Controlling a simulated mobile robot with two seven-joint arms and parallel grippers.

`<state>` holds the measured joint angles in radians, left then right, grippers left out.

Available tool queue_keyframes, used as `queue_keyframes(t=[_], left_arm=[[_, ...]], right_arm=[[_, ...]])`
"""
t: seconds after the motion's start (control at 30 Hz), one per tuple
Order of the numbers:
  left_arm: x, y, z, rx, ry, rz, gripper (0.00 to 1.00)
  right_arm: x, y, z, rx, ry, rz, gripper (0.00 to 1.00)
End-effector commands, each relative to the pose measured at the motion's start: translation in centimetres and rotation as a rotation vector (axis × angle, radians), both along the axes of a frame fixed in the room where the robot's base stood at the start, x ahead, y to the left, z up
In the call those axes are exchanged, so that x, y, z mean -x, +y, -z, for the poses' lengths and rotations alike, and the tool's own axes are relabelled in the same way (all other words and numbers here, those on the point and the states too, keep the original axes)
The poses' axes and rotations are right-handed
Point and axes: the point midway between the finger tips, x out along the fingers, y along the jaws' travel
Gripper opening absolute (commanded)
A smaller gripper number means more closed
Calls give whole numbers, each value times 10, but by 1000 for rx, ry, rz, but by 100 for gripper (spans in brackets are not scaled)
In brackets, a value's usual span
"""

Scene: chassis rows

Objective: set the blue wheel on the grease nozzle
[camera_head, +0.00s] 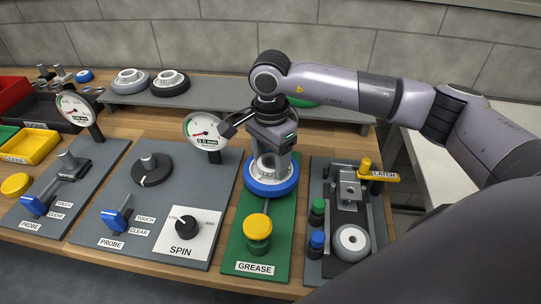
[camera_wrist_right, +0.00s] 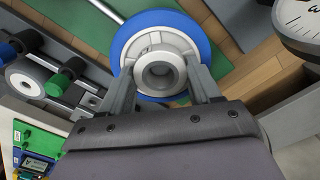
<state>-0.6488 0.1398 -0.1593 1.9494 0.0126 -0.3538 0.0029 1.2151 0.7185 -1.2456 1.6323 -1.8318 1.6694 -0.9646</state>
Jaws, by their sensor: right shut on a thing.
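The blue wheel (camera_head: 262,193) has a blue rim and a pale grey hub, and it lies roughly level over the back part of the green GREASE plate (camera_head: 275,258). My right gripper (camera_head: 272,162) comes from above and is shut on the wheel's hub. In the right wrist view the two fingers (camera_wrist_right: 162,85) clasp the hub of the blue wheel (camera_wrist_right: 124,42) from both sides. The grease nozzle is not visible; the wheel and gripper cover the plate's back. I cannot tell whether the wheel touches anything below. My left gripper is not in view.
A yellow knob (camera_head: 257,228) stands at the front of the green plate, with a grey rod towards the wheel. A dial gauge (camera_head: 202,129) is close at left. The LATCH fixture (camera_head: 351,238) with a white wheel is at right. A grey shelf (camera_head: 222,112) runs behind.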

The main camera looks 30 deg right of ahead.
Motion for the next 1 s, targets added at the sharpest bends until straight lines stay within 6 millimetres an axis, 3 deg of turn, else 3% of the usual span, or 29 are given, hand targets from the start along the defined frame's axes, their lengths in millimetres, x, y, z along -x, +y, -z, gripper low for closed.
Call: queue_keyframes(t=[0.23,0.27,0.3,0.33,0.67,1.0], left_arm=[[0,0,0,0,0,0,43],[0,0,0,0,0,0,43],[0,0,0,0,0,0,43],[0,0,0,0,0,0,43],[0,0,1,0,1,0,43],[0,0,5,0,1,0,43]], right_arm=[[0,0,-1,0,-2,0,15],[-1,0,-1,0,-2,0,72],[0,0,-1,0,-2,0,85],[0,0,-1,0,-2,0,92],[0,0,-2,0,0,0,92],[-1,0,-53,-1,-5,-1,92]])
